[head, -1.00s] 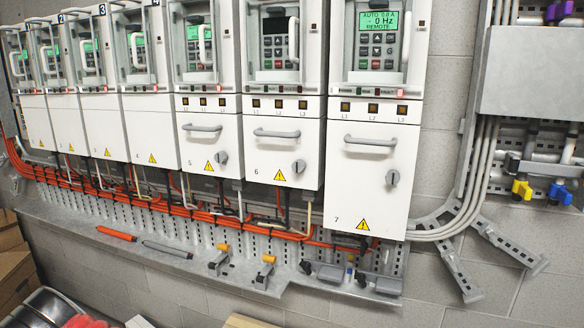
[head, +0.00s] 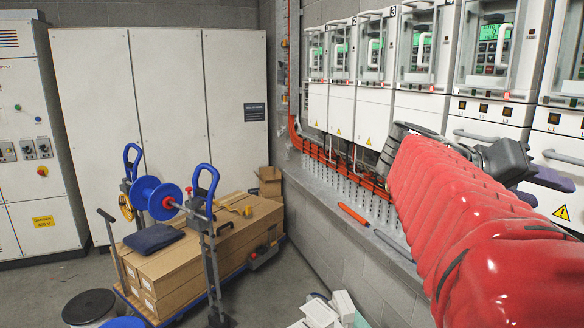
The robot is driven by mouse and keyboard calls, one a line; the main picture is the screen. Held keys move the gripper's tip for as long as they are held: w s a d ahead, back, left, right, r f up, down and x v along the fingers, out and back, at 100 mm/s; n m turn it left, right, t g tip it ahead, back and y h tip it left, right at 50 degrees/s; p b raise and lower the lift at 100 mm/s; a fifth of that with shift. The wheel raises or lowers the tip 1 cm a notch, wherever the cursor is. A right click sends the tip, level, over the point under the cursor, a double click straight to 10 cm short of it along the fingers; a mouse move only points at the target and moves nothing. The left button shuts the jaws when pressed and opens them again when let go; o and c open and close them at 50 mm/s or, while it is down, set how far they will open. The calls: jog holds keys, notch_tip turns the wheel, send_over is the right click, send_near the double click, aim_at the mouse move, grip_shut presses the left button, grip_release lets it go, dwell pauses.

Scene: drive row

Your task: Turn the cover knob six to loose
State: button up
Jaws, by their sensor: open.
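The cover of drive six (head: 571,170) is cut off by the right edge, with its grey handle and yellow warning triangle showing. Its knob is not in view; it lies beyond the edge or behind my arm. My red-sleeved arm crosses the right side of the view. My gripper (head: 548,189) is at its far end, dark grey with purple-dark fingers pointing right, in front of the covers of drives five and six. It is open and nothing shows between the fingers. I cannot tell how far it is from the covers.
A grey ledge (head: 345,195) runs below the drives with an orange tool (head: 353,214) on it. A trolley of cardboard boxes (head: 190,255) with blue cable reels stands at left centre. White cabinets (head: 160,120) line the back. Some floor between is clear.

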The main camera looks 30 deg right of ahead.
dwell(0.3)
jog(key=x, duration=1.3)
jog(key=shift+d+f, duration=0.15)
jog(key=shift+d, duration=0.2)
jog(key=shift+c, duration=0.2)
jog(key=c, duration=0.9)
jog(key=shift+d, duration=0.15)
grip_shut()
